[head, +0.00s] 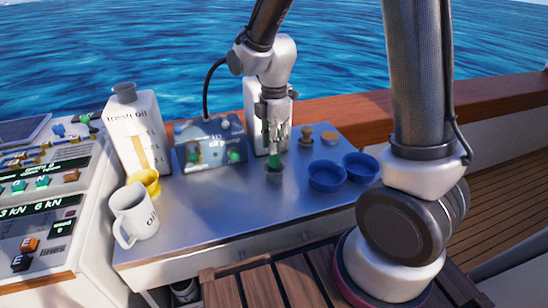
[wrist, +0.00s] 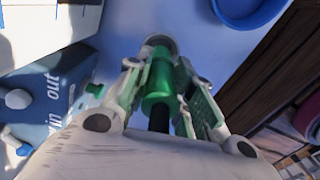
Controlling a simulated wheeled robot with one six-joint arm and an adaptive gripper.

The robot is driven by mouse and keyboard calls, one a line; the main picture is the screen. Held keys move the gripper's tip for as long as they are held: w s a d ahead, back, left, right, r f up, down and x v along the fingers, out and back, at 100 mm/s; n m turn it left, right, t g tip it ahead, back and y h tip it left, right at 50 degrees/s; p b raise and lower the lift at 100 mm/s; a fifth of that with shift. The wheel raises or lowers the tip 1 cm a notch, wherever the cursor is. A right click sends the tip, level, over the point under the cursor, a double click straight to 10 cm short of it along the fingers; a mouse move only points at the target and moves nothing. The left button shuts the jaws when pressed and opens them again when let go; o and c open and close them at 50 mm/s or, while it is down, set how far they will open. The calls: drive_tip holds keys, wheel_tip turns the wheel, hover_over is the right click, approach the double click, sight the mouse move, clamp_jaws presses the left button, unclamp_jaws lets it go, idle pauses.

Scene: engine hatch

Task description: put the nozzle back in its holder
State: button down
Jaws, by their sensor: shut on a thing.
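My gripper (head: 276,138) is shut on the green nozzle (wrist: 160,82) and points down over the table. The nozzle (head: 273,158) is roughly upright between the fingers. Its lower end is at the small grey round holder (head: 274,175). In the wrist view the holder's rim (wrist: 160,40) shows just beyond the nozzle's tip. I cannot tell whether the tip is inside the holder or just above it. A black part of the nozzle (wrist: 159,118) runs back between the fingers toward my wrist.
The blue oil pump box (head: 212,146) stands left of my gripper, with a black hose (head: 207,92) rising from it. A white canister stands behind. Two blue bowls (head: 326,177) sit at right. The fresh oil jug (head: 137,130), yellow funnel and mug (head: 134,214) stand left. The front middle is clear.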

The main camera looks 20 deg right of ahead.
drive_tip(key=shift+f, duration=2.15)
drive_tip(key=c, duration=1.2)
unclamp_jaws()
drive_tip(key=shift+f, duration=0.15)
drive_tip(key=shift+c, duration=0.2)
